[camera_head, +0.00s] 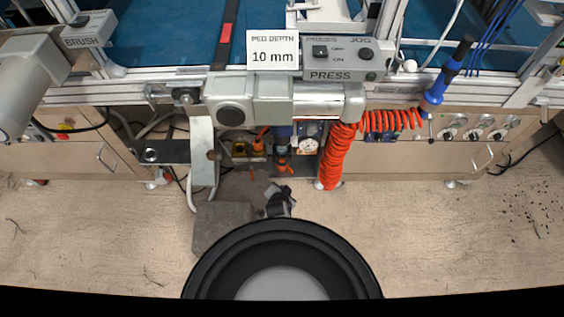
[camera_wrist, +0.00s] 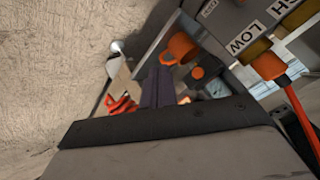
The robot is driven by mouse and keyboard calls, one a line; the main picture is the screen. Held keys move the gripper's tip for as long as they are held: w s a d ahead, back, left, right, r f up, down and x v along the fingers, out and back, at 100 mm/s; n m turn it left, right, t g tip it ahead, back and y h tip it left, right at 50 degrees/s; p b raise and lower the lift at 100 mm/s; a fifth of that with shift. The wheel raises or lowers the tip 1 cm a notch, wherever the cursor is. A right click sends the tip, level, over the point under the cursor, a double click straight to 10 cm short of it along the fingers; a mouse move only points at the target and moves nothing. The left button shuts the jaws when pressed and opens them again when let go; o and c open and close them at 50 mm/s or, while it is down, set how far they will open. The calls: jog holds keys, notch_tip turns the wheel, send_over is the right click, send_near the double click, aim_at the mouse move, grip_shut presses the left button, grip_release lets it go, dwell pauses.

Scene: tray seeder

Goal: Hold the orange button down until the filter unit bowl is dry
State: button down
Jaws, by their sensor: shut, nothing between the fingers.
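My gripper (camera_head: 273,189) is shut and empty, low in front of the bench, just below the air units. In the wrist view its dark fingers (camera_wrist: 158,86) point up at several orange parts. One small round orange part (camera_wrist: 197,73), in a dark surround, looks like the orange button; it lies a little right of the fingertips. A gap seems to remain between them, but contact is hard to judge. In the head view an orange part (camera_head: 283,167) sits under the middle unit, just above the gripper. I cannot make out the filter bowl's contents or water level.
Units labelled LOW (camera_wrist: 247,42) and HIGH stand at the wrist view's upper right. An orange coiled hose (camera_head: 337,155) hangs right of the gripper. A pressure gauge (camera_head: 308,144) is close by. The bench rail (camera_head: 180,99) runs above.

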jog(key=w+b, duration=0.3)
jog(key=w, duration=0.6)
jog(key=shift+b, duration=0.35)
dwell(1.8)
jog(key=shift+w+b, duration=0.3)
jog(key=shift+w, duration=0.05)
jog(key=shift+w, duration=0.45)
dwell(1.7)
jog(key=shift+s, duration=0.15)
dwell(1.5)
jog(key=shift+s, duration=0.7)
